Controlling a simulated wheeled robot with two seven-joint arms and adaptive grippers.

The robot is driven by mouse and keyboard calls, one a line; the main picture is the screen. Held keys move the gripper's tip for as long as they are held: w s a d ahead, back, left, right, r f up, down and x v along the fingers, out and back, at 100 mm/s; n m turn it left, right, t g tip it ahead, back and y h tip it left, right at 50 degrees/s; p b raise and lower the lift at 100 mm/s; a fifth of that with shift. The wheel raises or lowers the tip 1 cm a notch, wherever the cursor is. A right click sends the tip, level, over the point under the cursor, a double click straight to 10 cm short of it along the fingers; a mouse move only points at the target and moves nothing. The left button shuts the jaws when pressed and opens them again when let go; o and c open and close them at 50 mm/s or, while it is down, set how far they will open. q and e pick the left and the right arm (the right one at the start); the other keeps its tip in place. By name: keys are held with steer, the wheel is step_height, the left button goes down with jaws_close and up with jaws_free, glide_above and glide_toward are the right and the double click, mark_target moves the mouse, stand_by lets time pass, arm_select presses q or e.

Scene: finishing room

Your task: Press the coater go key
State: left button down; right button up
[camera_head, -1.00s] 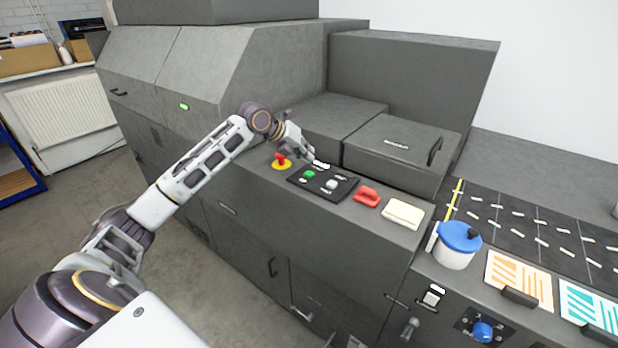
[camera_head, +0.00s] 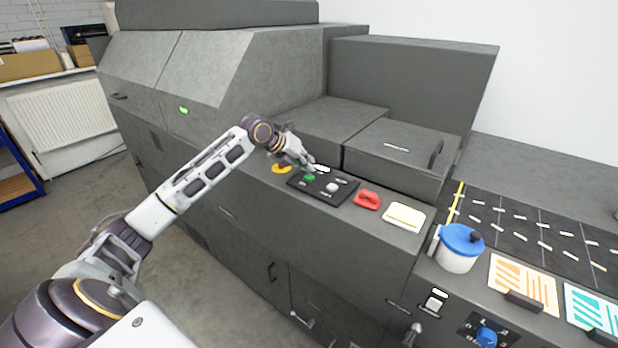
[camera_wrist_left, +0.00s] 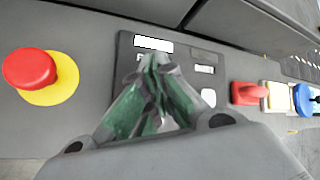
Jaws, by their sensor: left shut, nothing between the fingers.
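The black control panel (camera_head: 338,194) is set in the grey machine top. It carries a green key (camera_head: 309,177), a white key (camera_head: 331,187) and a small white display (camera_head: 321,169). My left gripper (camera_head: 308,168) is shut and empty, with its fingertips over the panel close to the green key. In the left wrist view the shut fingers (camera_wrist_left: 160,68) point at the panel (camera_wrist_left: 122,70) below the white display (camera_wrist_left: 153,44) and hide the green key. I cannot tell whether they touch it. My right gripper is not in view.
A red emergency button on a yellow disc (camera_wrist_left: 68,78) stands left of the panel. A red handle-like piece (camera_head: 367,199) and a cream pad (camera_head: 404,216) lie to the right. A white pot with a blue lid (camera_head: 459,241) stands further right.

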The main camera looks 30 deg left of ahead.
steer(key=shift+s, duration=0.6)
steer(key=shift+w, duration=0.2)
arm_select(q)
steer(key=shift+f, duration=0.15)
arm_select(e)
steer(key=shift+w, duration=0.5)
arm_select(q)
steer(key=shift+f, duration=0.25)
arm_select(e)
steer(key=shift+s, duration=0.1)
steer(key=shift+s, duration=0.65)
arm_select(q)
steer(key=shift+f, duration=0.1)
